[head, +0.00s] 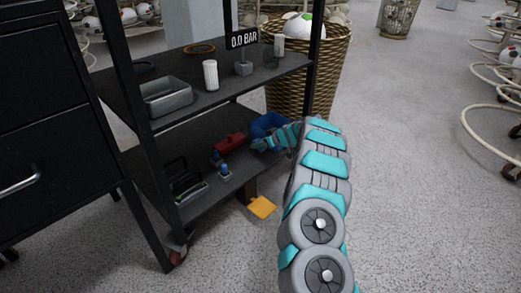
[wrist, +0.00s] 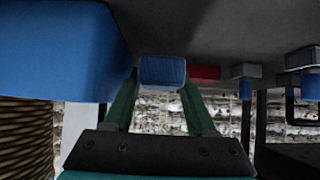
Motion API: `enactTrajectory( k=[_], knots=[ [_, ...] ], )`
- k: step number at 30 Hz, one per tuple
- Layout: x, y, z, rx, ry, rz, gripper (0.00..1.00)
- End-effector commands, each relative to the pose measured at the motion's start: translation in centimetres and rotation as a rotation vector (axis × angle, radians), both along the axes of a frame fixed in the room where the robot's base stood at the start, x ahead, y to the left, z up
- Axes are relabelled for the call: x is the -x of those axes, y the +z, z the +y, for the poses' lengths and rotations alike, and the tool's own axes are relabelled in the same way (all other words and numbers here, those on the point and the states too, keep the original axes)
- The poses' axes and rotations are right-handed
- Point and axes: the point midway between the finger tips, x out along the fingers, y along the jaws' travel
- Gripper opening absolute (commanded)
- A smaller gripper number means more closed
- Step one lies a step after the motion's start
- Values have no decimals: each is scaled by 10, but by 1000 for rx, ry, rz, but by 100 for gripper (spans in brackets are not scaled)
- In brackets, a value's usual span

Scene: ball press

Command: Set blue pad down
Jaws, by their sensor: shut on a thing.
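My gripper (wrist: 160,85) is shut on the blue pad (wrist: 162,70), a small blue block between its two fingertips in the wrist view. In the head view my gripper (head: 264,144) is at the right end of the dark lower shelf (head: 195,130), and the pad is too small to make out clearly there. The wrist view appears upside down, with the shelf surface along its top. The pad is very close to that surface; I cannot tell whether it touches.
A larger blue object (head: 268,122) is close beside my gripper and fills the wrist view's upper left (wrist: 60,50). A red object (head: 229,146) and a small blue-topped piece (head: 224,170) are on the shelf. A wicker basket (head: 335,75) stands behind. An orange piece (head: 262,207) is below.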

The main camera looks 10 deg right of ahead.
Motion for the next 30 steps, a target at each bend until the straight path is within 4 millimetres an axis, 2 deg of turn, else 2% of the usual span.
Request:
enactTrajectory(
  k=[8, 21, 22, 25, 30],
  knots=[
    [1, -33, 0, 1, -1, 2, 0],
    [0, -37, 0, 1, 0, -1, 0],
    [0, -36, 0, 1, 0, -1, 59],
    [0, -36, 0, 0, -1, 0, 69],
    [0, -36, 0, 0, -1, 0, 69]
  ],
)
